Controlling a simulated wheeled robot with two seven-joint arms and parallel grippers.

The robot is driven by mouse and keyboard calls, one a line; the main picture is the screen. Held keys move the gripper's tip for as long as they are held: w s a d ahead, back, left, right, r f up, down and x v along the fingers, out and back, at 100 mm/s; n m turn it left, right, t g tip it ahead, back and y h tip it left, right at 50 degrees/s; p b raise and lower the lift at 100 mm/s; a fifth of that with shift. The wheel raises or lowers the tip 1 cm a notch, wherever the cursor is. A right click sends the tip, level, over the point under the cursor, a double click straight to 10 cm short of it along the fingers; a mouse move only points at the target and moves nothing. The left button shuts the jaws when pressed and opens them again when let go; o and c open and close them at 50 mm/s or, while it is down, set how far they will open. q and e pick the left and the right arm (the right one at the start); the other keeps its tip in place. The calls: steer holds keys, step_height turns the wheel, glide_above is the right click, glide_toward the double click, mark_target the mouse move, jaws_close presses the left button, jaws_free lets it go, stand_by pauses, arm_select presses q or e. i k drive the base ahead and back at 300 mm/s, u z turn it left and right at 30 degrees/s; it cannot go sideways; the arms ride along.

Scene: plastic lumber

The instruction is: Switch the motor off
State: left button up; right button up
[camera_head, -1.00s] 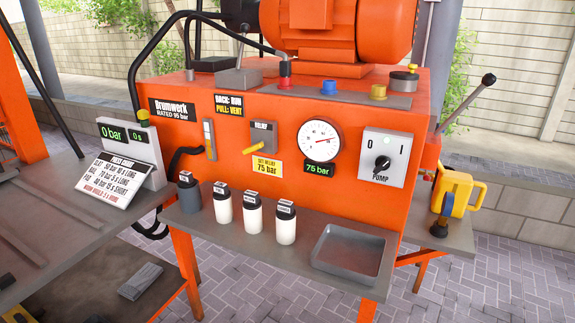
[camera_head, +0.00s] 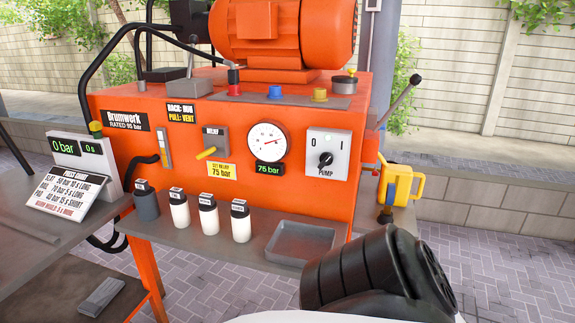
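The pump switch is a white plate (camera_head: 343,142) marked 0 and 1, with PUMP below, on the right of the orange power unit's front. Its black knob (camera_head: 325,160) seems to be turned toward the 1 side, but its mark is very small. The orange motor (camera_head: 283,32) sits on top of the unit. A black ribbed part of my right arm with a white link shows at the lower right, below and right of the switch and apart from it. Neither of my grippers is in view.
Several small bottles and a grey tray (camera_head: 302,241) stand on the shelf below. A yellow pump-like device (camera_head: 399,185) is at right.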

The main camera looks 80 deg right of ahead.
mark_target(326, 159)
steer(key=k, duration=0.4)
steer(key=z, duration=1)
